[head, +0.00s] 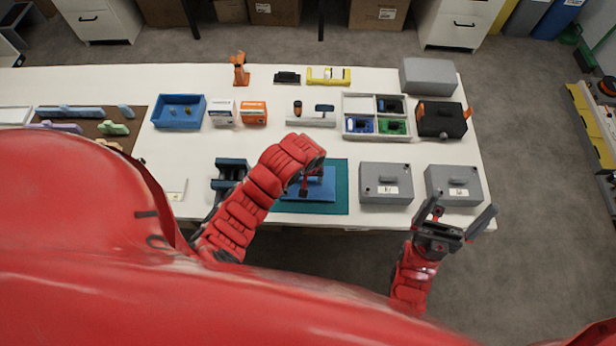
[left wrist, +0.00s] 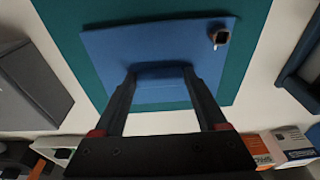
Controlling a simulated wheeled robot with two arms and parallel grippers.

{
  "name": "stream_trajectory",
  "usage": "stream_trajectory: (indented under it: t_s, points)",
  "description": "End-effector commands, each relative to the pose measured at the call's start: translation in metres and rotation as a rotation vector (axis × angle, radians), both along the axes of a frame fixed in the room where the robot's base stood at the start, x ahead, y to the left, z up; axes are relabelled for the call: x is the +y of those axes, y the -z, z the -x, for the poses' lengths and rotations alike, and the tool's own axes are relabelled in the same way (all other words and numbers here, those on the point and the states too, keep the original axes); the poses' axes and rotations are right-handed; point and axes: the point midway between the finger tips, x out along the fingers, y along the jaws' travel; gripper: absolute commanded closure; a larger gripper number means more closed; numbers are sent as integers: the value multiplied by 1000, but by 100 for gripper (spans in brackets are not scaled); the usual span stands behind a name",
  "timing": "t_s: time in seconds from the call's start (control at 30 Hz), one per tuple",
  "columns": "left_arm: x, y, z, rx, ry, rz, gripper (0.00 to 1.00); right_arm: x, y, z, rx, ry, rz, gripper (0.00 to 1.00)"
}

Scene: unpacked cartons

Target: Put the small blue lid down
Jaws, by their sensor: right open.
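The small blue lid (left wrist: 110,50) is a flat blue plate with a raised bar, over a teal mat (left wrist: 258,35). In the head view the lid (head: 322,188) is partly hidden by my left arm, over the teal mat (head: 341,180). My left gripper (head: 304,188) points down at it. In the left wrist view its fingers (left wrist: 160,75) meet the two ends of the raised bar. I cannot tell whether the lid touches the mat. A small dark knob (left wrist: 220,37) shows near one lid corner. My right gripper (head: 461,210) is open and empty near the table's front right corner.
Two grey boxes (head: 386,184) (head: 454,186) stand right of the mat. A dark blue holder (head: 231,170) stands left of it. Behind are a blue tray (head: 179,111), small cartons (head: 253,112) and a divided tray (head: 376,116). Clear table lies between them and the mat.

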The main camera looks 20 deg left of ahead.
Motion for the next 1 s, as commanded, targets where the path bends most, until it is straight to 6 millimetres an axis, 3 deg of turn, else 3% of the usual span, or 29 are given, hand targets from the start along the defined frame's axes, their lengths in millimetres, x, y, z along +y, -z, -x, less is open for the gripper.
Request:
stream_trajectory:
  t_s: [0.03, 0.1, 0.13, 0.57, 0.9, 1.0]
  points:
    - [0, -1, 0, 0, 0, 0, 15, 0, 0, 0, 0, 0, 0, 0]
    - [0, -1, 0, -1, 0, 0, 2, 0, 0, 0, 0, 0, 0, 0]
    - [0, -1, 0, -1, 0, 0, 1, 0, 0, 0, 0, 0, 0, 0]
    - [-1, -10, -1, -7, 1, 3, 1, 0, 1, 0, 0, 0, 0, 0]
    - [-2, -62, 6, -10, -1, 3, 1, 0, 18, 0, 0, 0, 0, 0]
    - [-3, -96, 11, -4, 2, -4, 1, 0, -11, 0, -1, 0, 0, 0]
